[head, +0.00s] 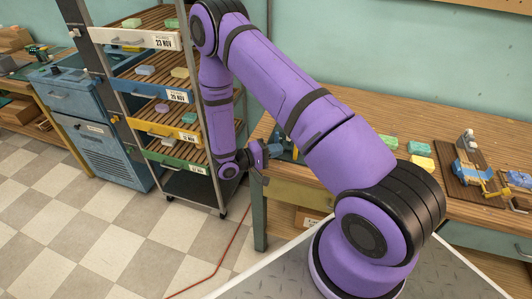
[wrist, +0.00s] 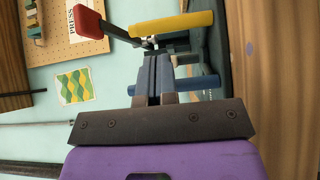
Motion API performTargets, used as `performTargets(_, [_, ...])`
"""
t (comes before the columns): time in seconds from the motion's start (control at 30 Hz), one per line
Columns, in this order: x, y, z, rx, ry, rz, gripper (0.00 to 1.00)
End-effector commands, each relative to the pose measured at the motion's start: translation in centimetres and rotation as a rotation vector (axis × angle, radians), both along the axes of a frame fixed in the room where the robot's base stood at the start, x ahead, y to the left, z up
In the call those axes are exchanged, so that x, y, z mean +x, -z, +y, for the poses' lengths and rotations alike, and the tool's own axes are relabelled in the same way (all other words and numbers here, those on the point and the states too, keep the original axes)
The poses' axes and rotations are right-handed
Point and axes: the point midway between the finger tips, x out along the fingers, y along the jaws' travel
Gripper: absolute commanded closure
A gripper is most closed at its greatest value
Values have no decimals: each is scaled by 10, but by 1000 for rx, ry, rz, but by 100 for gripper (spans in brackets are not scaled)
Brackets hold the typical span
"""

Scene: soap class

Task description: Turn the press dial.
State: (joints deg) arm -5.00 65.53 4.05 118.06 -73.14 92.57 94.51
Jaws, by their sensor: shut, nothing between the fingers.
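My gripper (head: 262,154) is at the front left edge of the wooden workbench in the head view, beside a dark blue device (head: 283,144) that is partly hidden by my arm. In the wrist view my gripper (wrist: 157,60) is shut, with its fingers together and nothing between them. Just beyond the fingertips are a yellow bar (wrist: 172,23), a red handle-like part (wrist: 88,22) and a blue rod (wrist: 196,84), apparently parts of the press. I cannot tell which part is the dial, or whether the fingertips touch anything.
A wheeled rack (head: 150,90) of soap trays stands left of my arm. Soap bars (head: 419,148) and a wooden board with a tool (head: 470,170) are on the bench (head: 450,110) to the right. A pegboard (wrist: 62,35) labelled PRESS hangs on the wall. Checkered floor lies open at front left.

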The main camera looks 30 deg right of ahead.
Motion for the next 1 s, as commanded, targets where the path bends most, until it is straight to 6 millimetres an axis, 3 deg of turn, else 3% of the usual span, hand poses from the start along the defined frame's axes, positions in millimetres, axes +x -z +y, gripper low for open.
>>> performTargets(0.1, [-4, 0, -18, 0, 3, 1, 100])
performTargets(0.3, [-6, 0, -33, 1, 0, -1, 100])
performTargets(1.0, [-10, 0, -38, 0, -56, 2, 100])
